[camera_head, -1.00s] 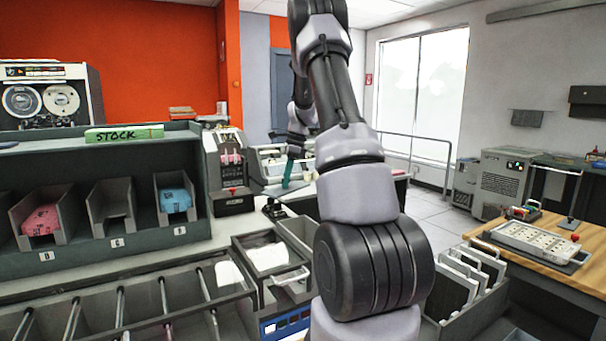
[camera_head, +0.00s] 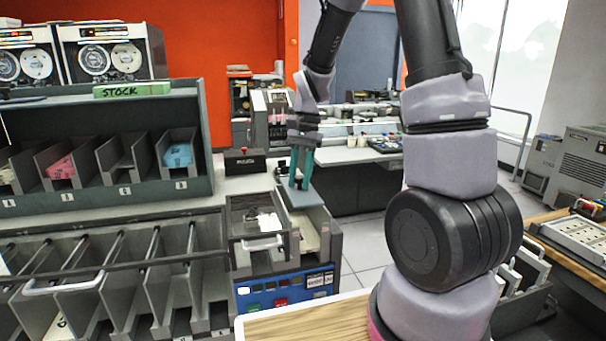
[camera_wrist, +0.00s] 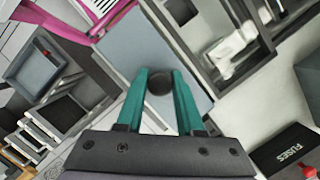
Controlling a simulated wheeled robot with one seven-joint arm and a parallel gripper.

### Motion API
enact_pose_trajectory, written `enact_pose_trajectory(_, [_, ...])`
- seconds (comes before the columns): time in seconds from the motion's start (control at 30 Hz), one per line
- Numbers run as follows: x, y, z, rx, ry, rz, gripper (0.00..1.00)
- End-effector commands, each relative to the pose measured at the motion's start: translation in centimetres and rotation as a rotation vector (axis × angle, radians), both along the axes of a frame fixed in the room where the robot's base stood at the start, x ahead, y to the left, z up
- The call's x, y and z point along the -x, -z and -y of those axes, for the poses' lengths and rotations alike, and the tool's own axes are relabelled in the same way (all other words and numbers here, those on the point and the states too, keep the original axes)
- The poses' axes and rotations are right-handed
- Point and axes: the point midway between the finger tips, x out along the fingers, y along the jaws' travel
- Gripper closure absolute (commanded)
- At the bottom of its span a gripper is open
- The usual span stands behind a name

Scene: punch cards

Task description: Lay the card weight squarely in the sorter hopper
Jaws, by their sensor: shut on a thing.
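The card weight is a flat grey-blue plate (camera_head: 301,198) with a dark round knob. In the wrist view, the plate (camera_wrist: 130,45) shows behind the teal fingers. My gripper (camera_head: 299,184) points down and is shut on the knob; the wrist view shows the gripper (camera_wrist: 161,76) with the knob between its fingertips. The sorter hopper appears to be the open grey bay (camera_head: 328,240) above the blue control panel. The weight is held over the bay's far end. I cannot tell whether it touches the bay, and the plate hides part of it.
A framed tray with a bar handle (camera_head: 262,243) adjoins the bay on the left. Slanted sorter pockets (camera_head: 130,270) run along the front left. A stock rack (camera_head: 105,150) stands behind. A wooden surface (camera_head: 300,322) lies in front.

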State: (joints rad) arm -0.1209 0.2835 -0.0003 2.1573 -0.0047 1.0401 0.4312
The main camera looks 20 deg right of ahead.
Motion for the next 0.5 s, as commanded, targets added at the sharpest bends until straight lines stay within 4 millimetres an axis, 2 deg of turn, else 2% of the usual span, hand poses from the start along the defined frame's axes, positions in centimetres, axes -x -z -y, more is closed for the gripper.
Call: enact_pose_trajectory(0.5, [-0.10, 0.34, 0.04, 0.000, 0.004, 0.000, 1.00])
